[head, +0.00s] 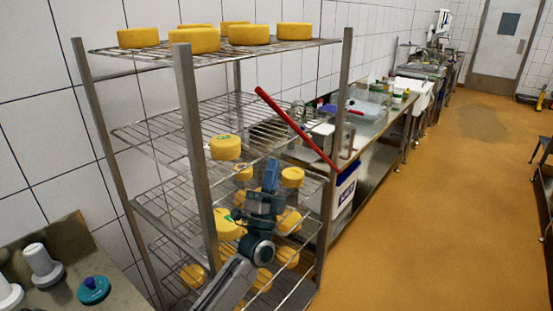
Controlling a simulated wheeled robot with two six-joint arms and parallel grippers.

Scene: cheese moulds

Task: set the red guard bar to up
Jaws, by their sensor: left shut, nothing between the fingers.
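The red guard bar (298,130) slants across the front of the wire shelf rack. Its upper end is at the left, in front of the middle shelf, and its lower end is at the right, by the rack's right front post (338,110). My left gripper (272,164) is below the bar, in front of the rack, pointing up. It looks shut and empty, and apart from the bar. Its fingertips are small and hard to make out. My right gripper is not in view.
Yellow cheeses stand on the rack's top shelf (230,46) and lower shelves, several close around my left arm. A counter with equipment (375,125) runs behind at the right. White and teal pieces sit on a surface (120,290) at lower left. The orange floor (430,220) is clear.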

